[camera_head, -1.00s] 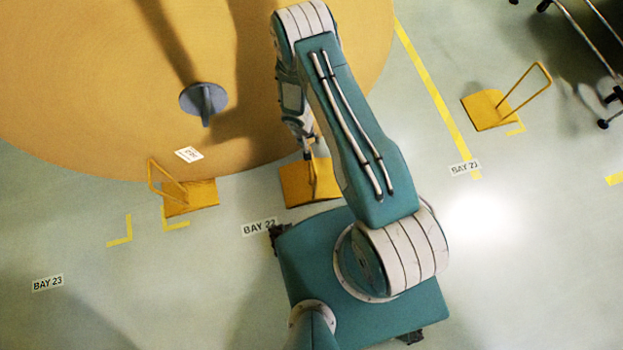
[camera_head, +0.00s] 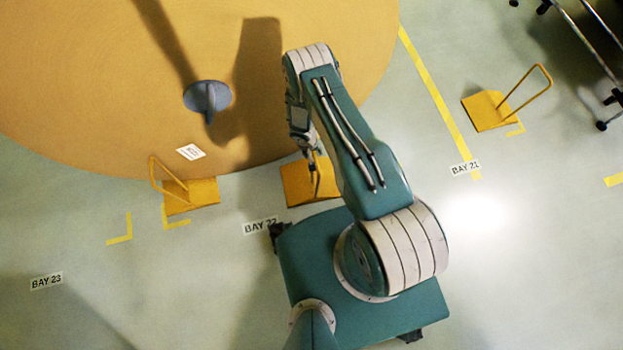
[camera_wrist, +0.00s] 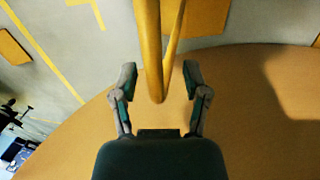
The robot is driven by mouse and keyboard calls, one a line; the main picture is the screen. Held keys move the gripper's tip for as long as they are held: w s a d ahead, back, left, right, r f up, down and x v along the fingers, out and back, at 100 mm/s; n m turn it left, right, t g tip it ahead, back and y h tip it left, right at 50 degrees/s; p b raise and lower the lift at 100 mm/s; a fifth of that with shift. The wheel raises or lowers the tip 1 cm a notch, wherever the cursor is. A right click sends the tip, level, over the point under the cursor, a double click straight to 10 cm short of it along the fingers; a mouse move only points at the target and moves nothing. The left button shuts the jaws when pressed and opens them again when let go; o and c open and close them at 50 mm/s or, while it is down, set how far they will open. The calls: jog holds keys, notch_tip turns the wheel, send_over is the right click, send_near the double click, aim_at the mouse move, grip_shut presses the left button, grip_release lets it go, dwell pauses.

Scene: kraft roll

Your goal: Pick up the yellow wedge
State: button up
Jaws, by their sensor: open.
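The yellow wedge (camera_head: 297,190) under my arm is a flat plate with a looped bar handle. It lies on the floor at the front edge of the large brown roll, and my arm hides part of it. In the wrist view its handle (camera_wrist: 152,45) reaches down between my two fingers, with the plate (camera_wrist: 205,17) behind it at the top. My gripper (camera_wrist: 160,80) is open around the handle, with visible gaps on both sides. In the head view my gripper (camera_head: 314,155) is over this wedge, largely hidden by the arm.
The large brown roll (camera_head: 90,90) fills the upper left, with a grey hub (camera_head: 207,97). Another yellow wedge (camera_head: 195,193) lies to the left, and one (camera_head: 485,112) to the right. A metal-framed cart (camera_head: 595,50) stands upper right. Floor at lower left is clear.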

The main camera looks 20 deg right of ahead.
jog(key=shift+d, duration=0.2)
grip_shut()
jog(key=shift+a, duration=0.1)
jog(key=shift+r, duration=0.1)
